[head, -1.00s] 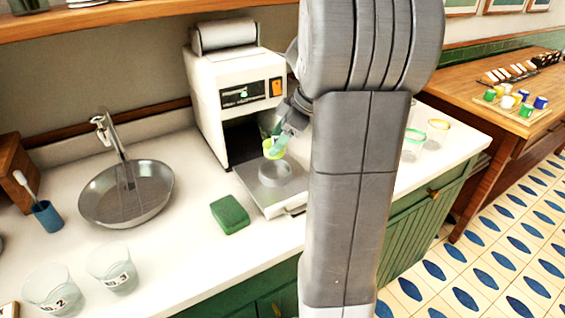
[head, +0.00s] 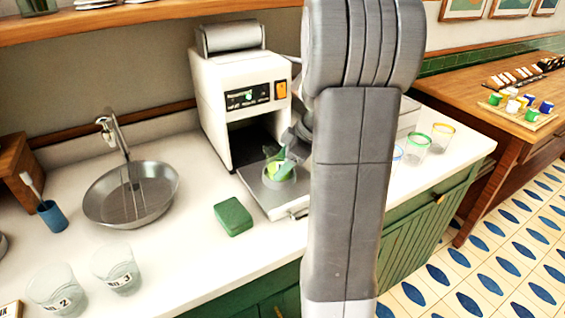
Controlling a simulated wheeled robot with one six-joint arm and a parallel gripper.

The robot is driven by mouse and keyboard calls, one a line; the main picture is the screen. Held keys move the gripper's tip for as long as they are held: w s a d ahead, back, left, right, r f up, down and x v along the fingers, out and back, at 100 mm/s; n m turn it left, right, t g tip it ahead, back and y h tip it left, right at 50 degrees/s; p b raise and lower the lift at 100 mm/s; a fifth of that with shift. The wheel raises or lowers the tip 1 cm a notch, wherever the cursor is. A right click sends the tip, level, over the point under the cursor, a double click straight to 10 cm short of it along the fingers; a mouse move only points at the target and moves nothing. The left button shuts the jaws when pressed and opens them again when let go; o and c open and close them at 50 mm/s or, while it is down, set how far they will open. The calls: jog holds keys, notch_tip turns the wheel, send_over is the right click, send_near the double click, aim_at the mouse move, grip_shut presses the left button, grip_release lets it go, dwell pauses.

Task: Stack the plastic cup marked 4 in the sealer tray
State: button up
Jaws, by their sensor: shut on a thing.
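The sealer (head: 213,95) is a white machine with a roll on top and a dark opening. Its tray (head: 270,203) is pulled out in front, with a round ring-like holder on it. My gripper (head: 283,165) is shut on a small clear cup (head: 271,172) with a yellow-green tint, held at the tray's holder. I cannot read a number on it, nor tell whether it rests fully in the holder. Two clear cups stand at the front left, one marked 2 (head: 55,290) and one marked 3 (head: 117,270).
A green sponge (head: 233,217) lies left of the tray. A round steel sink (head: 130,195) and a blue pot with a brush (head: 50,215) are further left. Glasses with coloured rims (head: 418,140) stand right of my arm. The counter front is mostly clear.

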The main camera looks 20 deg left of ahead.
jog(key=shift+f, duration=0.3)
jog(key=shift+s+d+f+b, duration=0.1)
jog(key=shift+s+f+b, duration=0.1)
jog(key=shift+b, duration=0.2)
jog(key=o, duration=1.1)
jog(key=shift+d+f, duration=0.1)
jog(key=shift+f, duration=0.05)
jog(key=shift+r+p, duration=0.7)
jog(key=shift+p, duration=0.15)
jog(key=v, duration=1.2)
jog(key=shift+w+a+r+b, duration=0.1)
jog(key=shift+a+r+b, duration=0.1)
jog(key=shift+b, duration=0.15)
